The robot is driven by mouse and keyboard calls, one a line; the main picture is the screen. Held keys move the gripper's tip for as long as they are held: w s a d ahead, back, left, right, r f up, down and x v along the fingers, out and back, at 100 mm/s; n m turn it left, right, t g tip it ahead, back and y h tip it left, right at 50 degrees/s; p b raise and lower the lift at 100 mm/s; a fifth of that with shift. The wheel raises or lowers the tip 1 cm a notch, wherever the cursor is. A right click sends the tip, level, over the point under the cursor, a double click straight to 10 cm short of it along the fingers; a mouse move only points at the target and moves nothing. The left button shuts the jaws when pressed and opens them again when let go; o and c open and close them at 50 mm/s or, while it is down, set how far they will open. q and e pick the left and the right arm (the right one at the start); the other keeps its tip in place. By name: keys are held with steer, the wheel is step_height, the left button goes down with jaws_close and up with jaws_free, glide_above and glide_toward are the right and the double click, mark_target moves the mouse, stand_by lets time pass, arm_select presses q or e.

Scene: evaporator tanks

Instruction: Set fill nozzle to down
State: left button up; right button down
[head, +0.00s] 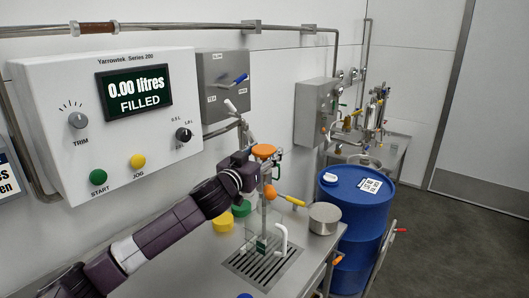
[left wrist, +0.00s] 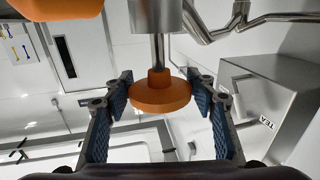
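The filling fixture stands over the metal bench, with an orange disc-shaped knob (head: 264,151) on top and an orange ball (head: 270,192) lower down. I cannot tell which part is the fill nozzle or its exact height. My left gripper (head: 250,165) is at the orange knob, partly hidden by its own wrist. In the left wrist view the knob (left wrist: 160,96) on its metal shaft lies between the two blue-padded fingers (left wrist: 160,100). The fingers are spread apart around it; firm contact does not show. My right gripper is in neither view.
A white control panel (head: 60,110) reads 0.00 litres, FILLED. A clear vessel (head: 262,244) stands over the bench's drain grate (head: 285,262). A yellow-handled lever (head: 295,201), a round metal pot (head: 325,217) and a blue drum (head: 345,235) are to the right.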

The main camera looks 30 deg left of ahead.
arm_select(q)
steer(key=o, duration=0.3)
steer(key=shift+o, duration=0.2)
steer(key=s+d, duration=0.1)
steer(key=s, duration=1.1)
steer(key=shift+d, duration=0.25)
